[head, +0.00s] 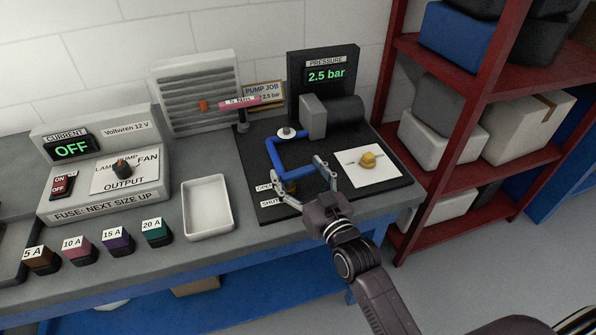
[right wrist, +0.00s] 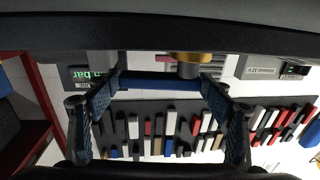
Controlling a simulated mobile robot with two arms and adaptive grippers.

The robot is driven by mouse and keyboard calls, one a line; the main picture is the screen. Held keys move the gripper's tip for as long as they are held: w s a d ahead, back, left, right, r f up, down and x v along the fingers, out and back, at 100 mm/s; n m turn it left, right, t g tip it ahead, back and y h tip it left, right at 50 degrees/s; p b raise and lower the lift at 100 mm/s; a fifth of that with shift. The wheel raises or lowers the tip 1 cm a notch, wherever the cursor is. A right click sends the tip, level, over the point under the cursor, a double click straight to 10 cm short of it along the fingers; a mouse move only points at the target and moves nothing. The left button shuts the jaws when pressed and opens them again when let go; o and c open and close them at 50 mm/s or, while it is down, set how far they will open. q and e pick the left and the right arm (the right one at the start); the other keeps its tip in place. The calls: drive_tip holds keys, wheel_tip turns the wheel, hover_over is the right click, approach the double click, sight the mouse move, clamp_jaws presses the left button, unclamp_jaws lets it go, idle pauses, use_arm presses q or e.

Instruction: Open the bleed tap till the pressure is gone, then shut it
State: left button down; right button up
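The pressure display (head: 325,76) reads 2.5 bar in the head view. A blue pipe (head: 300,175) runs on the dark board, with a brass-coloured part (head: 290,188) at its near left end. That part, probably the bleed tap, is partly hidden by my finger, beside the OPEN and SHUT labels (head: 272,203). My right gripper (head: 302,178) is open over the pipe's near end, its fingers apart. In the right wrist view the open fingers (right wrist: 155,97) flank the blue pipe (right wrist: 150,82); a brass ring (right wrist: 190,57) shows near it. Contact cannot be told. My left gripper is not in view.
A brass piece with a grey bar (head: 368,161) lies on a white sheet (head: 385,172) at right. An empty white tray (head: 207,225), the fuse box (head: 100,210) and several fuses stand left. A red shelf (head: 450,180) stands right of the bench.

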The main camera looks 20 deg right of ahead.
drive_tip(key=shift+o, duration=0.6)
drive_tip(key=shift+f, duration=0.1)
drive_tip(key=shift+s, duration=0.25)
drive_tip(key=s+d, duration=0.2)
drive_tip(key=s, duration=0.9)
drive_tip(key=shift+s, duration=0.2)
drive_tip(key=shift+c, duration=0.2)
